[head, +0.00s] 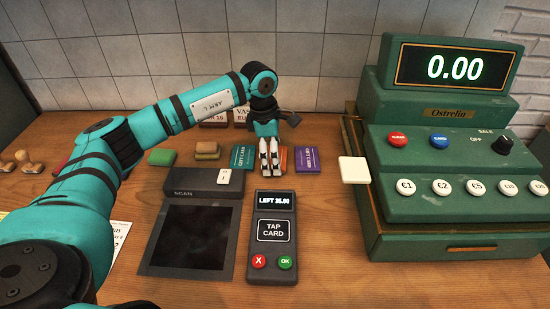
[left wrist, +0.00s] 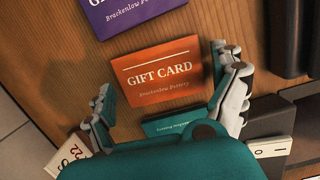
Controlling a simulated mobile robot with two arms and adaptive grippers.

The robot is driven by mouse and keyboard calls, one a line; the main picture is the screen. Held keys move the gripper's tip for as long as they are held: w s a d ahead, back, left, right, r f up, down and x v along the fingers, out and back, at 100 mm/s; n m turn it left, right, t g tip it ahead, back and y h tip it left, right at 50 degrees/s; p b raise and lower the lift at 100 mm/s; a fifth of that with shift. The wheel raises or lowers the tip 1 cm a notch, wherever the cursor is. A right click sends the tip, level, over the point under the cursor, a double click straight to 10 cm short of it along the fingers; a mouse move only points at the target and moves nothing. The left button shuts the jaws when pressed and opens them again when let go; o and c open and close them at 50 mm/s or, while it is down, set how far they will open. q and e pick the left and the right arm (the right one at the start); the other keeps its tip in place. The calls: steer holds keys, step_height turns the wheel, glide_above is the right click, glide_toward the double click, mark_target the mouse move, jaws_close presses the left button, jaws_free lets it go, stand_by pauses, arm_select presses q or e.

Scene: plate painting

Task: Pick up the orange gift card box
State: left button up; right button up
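The orange gift card box (left wrist: 163,72) lies on the wooden counter in the left wrist view, lettered "GIFT CARD". In the head view only an orange sliver (head: 284,160) shows beside my fingers. My left gripper (head: 269,152) points down over it, between a teal box and a purple box. In the left wrist view my left gripper (left wrist: 168,82) is open, with its fingers spread to either side of the orange box. The right finger is close to the box's right edge; I cannot tell whether it touches. My right gripper is not in view.
A teal box (head: 241,158) and a purple box (head: 308,159) flank the orange one. A card terminal (head: 272,236) and a dark scan pad (head: 190,240) lie in front. A green cash register (head: 450,170) stands at right. Small green and brown blocks sit at left.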

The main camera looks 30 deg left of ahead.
arm_select(q)
steer(key=c, duration=0.7)
